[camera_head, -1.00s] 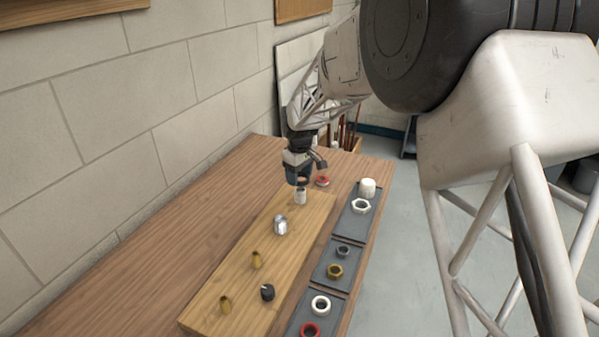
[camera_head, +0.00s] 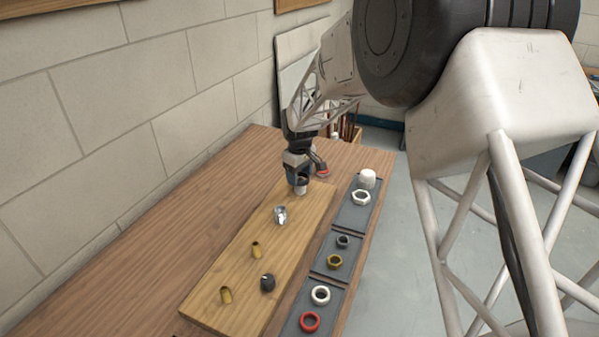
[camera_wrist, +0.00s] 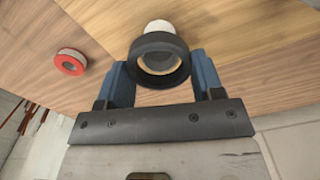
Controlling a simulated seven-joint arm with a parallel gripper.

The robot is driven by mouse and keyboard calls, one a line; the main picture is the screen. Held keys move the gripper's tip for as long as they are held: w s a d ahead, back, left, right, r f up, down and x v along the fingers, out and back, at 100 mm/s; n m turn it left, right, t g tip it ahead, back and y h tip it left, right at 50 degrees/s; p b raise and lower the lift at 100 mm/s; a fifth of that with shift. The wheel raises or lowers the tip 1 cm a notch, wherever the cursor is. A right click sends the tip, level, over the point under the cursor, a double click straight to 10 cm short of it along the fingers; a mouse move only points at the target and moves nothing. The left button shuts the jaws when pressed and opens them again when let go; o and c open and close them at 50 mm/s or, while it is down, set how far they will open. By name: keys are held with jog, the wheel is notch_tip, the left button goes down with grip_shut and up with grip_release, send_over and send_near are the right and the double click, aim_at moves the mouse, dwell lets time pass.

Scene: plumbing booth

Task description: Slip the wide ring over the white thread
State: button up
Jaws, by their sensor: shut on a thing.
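My gripper (camera_wrist: 160,78) is shut on a wide dark ring (camera_wrist: 174,48), its blue fingers on either side of it. The white thread (camera_wrist: 157,26) stands on the wooden board and shows just beyond the ring's far rim in the wrist view; the ring hides part of it. In the head view my gripper (camera_head: 298,178) is right over the white thread (camera_head: 301,190), whose lower part shows beneath. Wood and a pale inner edge show through the ring's opening. I cannot tell whether the ring touches the thread or has begun to surround it.
The board (camera_head: 232,270) also bears a silver fitting (camera_head: 280,215), brass stubs (camera_head: 226,295) and a black-capped stub (camera_head: 267,283). Grey trays (camera_head: 349,220) at right hold several rings, nuts and a white cap.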

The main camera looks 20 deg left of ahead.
jog(key=shift+f, duration=0.5)
jog(key=o, duration=1.1)
jog(key=shift+o, duration=0.2)
jog(key=shift+r, duration=0.1)
jog(key=shift+r, duration=2.4)
